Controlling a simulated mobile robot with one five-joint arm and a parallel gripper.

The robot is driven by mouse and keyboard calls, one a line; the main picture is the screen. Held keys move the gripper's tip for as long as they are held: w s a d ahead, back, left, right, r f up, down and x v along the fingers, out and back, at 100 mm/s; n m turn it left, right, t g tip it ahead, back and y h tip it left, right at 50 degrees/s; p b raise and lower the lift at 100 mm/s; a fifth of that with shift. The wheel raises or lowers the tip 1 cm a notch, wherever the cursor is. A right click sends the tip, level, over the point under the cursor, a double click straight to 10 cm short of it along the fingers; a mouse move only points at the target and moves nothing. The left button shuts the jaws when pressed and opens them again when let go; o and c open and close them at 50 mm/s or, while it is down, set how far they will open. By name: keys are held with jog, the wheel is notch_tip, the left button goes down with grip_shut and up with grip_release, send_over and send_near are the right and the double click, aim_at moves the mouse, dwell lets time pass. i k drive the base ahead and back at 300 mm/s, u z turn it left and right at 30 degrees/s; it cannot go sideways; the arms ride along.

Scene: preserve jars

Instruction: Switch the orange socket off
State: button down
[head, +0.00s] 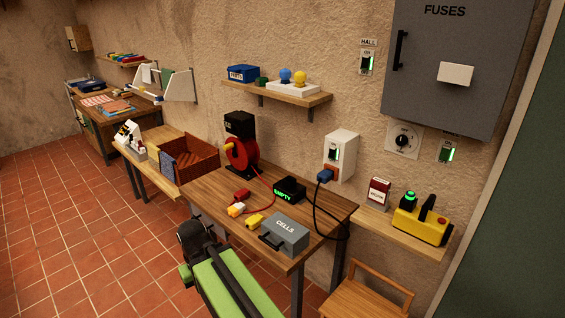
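A white socket box (341,156) is fixed to the wall above the right end of the workbench. A dark rocker switch (334,154) with a lit green strip is on its front. A blue plug (325,175) sits at the lower part of the box with a black cable hanging from it. A small orange patch (332,179) shows beside the plug; most of the socket face there is hidden. My green and black arm is at the bottom centre, in front of the bench and well apart from the box. I cannot make out my gripper's fingers.
The workbench (205,190) carries a red cable reel (242,155), a black EMPTY box (290,189), a grey CELLS case (284,234) and small coloured blocks. A wooden chair (365,290) stands front right. Other lit switches are by HALL (367,63) and under the FUSES cabinet (447,151).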

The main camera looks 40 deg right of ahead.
aim_at(332, 153)
jog(key=u, duration=1.35)
jog(key=k, duration=0.8)
jog(key=z, duration=0.6)
jog(key=i, duration=1)
jog(key=u, duration=0.1)
